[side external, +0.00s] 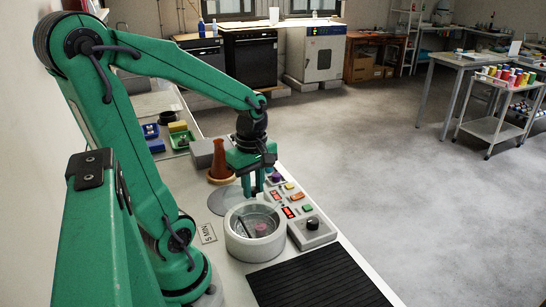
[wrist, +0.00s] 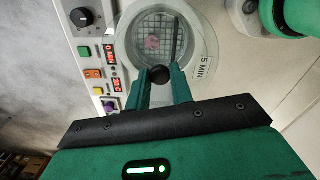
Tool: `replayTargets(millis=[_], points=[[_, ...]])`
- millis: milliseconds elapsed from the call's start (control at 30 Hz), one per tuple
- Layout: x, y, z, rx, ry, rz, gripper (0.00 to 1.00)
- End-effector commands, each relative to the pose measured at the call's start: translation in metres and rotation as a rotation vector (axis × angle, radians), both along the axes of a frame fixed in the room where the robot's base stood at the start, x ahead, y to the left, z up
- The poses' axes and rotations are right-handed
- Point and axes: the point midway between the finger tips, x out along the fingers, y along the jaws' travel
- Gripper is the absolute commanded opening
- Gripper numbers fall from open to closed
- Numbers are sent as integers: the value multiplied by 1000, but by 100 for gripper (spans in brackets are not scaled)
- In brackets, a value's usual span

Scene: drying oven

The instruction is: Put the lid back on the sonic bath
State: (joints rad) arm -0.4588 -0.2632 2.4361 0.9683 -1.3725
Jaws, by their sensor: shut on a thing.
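The sonic bath is a round, pale tub (side external: 237,248) on the bench. Inside it are a mesh basket, a small pink item and a dark stick-like thing. The bath's rim also shows in the wrist view (wrist: 120,45). My gripper (side external: 266,187) points down above the far side of the bath.
A control panel (side external: 318,236) with a dial and coloured buttons stands right of the bath. A grey disc (side external: 222,198) lies behind it. A brown cone (side external: 220,165) and a grey block (side external: 204,152) stand farther back. A black ribbed mat (side external: 320,283) lies in front.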

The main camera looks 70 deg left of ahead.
Motion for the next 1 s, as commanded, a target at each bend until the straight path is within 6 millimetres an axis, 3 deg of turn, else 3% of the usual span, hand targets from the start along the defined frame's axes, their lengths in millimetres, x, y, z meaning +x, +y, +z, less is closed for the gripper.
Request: replayTargets(millis=[1000], points=[[0,0,-57,-1,2,1,0]])
